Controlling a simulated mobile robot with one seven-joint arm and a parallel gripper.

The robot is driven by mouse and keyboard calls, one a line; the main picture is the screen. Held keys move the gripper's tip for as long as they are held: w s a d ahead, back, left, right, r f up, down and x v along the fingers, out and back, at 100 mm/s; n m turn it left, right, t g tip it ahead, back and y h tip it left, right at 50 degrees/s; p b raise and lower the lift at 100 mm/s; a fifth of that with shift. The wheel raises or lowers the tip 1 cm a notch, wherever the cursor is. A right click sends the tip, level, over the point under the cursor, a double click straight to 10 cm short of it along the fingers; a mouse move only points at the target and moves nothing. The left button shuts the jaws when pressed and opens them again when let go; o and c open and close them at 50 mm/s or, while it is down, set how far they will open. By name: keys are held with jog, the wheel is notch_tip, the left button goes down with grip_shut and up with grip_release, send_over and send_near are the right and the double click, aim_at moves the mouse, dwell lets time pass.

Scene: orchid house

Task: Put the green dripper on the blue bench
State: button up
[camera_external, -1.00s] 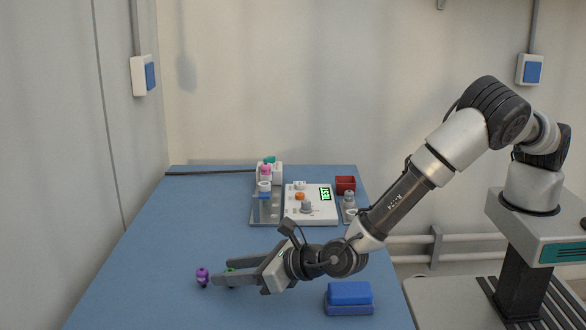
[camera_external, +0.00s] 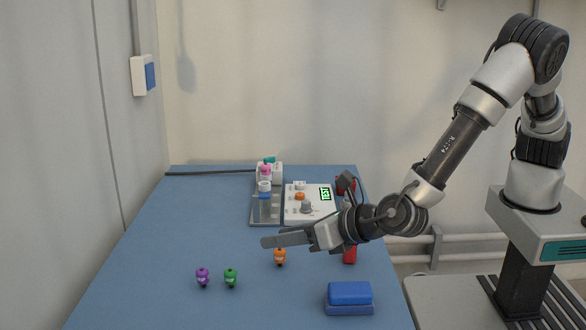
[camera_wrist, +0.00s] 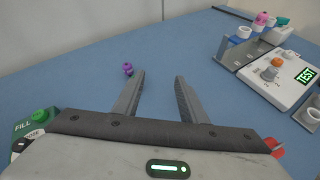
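The green dripper (camera_external: 231,278) stands upright on the blue bench (camera_external: 185,225), toward the front left. A purple dripper (camera_external: 202,277) stands close to its left, and it also shows in the wrist view (camera_wrist: 127,69). An orange dripper (camera_external: 280,257) stands to the right and farther back. My gripper (camera_external: 264,242) is raised above the bench, apart from the green dripper. In the wrist view its two fingers (camera_wrist: 160,78) are spread with nothing between them. I cannot make out the green dripper in the wrist view.
A white device with a TEST display (camera_external: 322,205) and a grey rack (camera_external: 265,221) stand at the back. A blue block (camera_external: 349,293) lies front right. A red object (camera_external: 349,254) is partly hidden by my arm. The bench's left side is clear.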

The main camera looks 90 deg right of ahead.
jog(key=s+d+r+m+g, duration=0.6)
jog(key=s+d+r+m, duration=0.7)
jog(key=d, duration=0.4)
jog(key=s+a+r+m+y, duration=0.1)
jog(key=s+r+m+y, duration=0.2)
jog(key=s+m, duration=0.4)
jog(key=s+a+r+m+y, duration=0.1)
jog(key=s+r+m+y, duration=0.2)
jog(key=s+m, duration=0.4)
jog(key=s, duration=0.8)
jog(key=shift+s+a+r+m, duration=0.2)
jog(key=shift+s+a+m, duration=0.1)
jog(key=shift+s+m, duration=0.1)
